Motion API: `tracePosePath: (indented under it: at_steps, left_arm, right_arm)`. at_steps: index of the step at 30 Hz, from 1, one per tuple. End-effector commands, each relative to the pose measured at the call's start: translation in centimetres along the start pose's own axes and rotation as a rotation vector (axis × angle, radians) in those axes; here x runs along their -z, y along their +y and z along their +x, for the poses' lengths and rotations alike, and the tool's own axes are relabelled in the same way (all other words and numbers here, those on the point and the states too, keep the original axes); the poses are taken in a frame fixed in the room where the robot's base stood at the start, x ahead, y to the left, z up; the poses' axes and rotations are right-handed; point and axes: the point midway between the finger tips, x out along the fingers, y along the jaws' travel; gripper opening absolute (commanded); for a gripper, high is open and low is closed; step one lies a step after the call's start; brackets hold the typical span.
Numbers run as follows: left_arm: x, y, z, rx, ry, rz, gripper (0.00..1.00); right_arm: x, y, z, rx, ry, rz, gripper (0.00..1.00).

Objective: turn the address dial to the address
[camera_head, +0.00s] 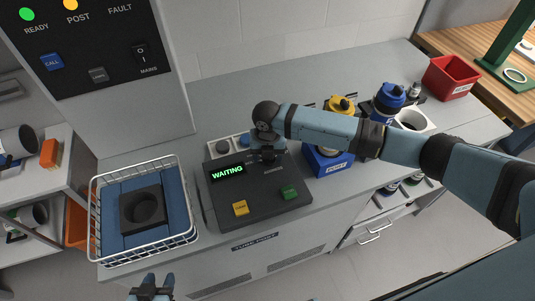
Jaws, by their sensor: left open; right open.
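The dark control console (230,190) stands on the grey counter. Its lit display (227,172) reads WAITING in green. A yellow button (240,208) and a green button (289,193) are on its front part. My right gripper (268,158) points down over the console's back right part, right of the display. It is open, and its fingers are at or just above the address dial's likely place. The dial is hidden by the gripper, so contact cannot be told. My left gripper (152,285) is open and empty at the bottom edge, below the wire basket.
A white wire basket (95,215) with a blue lining and dark block stands left of the console. A blue bin (325,163) with canisters is to the right, partly behind my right arm. A red bin (450,77) stands farther right. A panel cabinet (100,90) rises behind.

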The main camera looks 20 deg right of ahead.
Motion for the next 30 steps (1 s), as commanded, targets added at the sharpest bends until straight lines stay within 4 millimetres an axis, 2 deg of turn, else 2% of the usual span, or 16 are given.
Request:
tracePosePath:
  at_steps: [1,7,19,30]
  left_arm:
    - [-0.1,0.0,0.0,0.0,-0.002,0.0,0.43]
    - [-0.1,0.0,0.0,0.0,-0.002,0.0,0.43]
    - [0.9,0.0,-0.6,0.0,0.003,0.0,0.43]
    - [3.5,-0.6,-2.5,0.017,0.009,0.003,0.43]
  right_arm:
    - [0.0,0.0,0.0,0.0,0.0,0.0,0.58]
    - [0.0,0.0,0.0,0.0,0.0,0.0,0.12]
    - [0.0,0.0,-0.2,0.001,0.002,0.059,0.11]
    - [-0.1,0.2,-0.5,0.001,0.004,0.337,0.11]
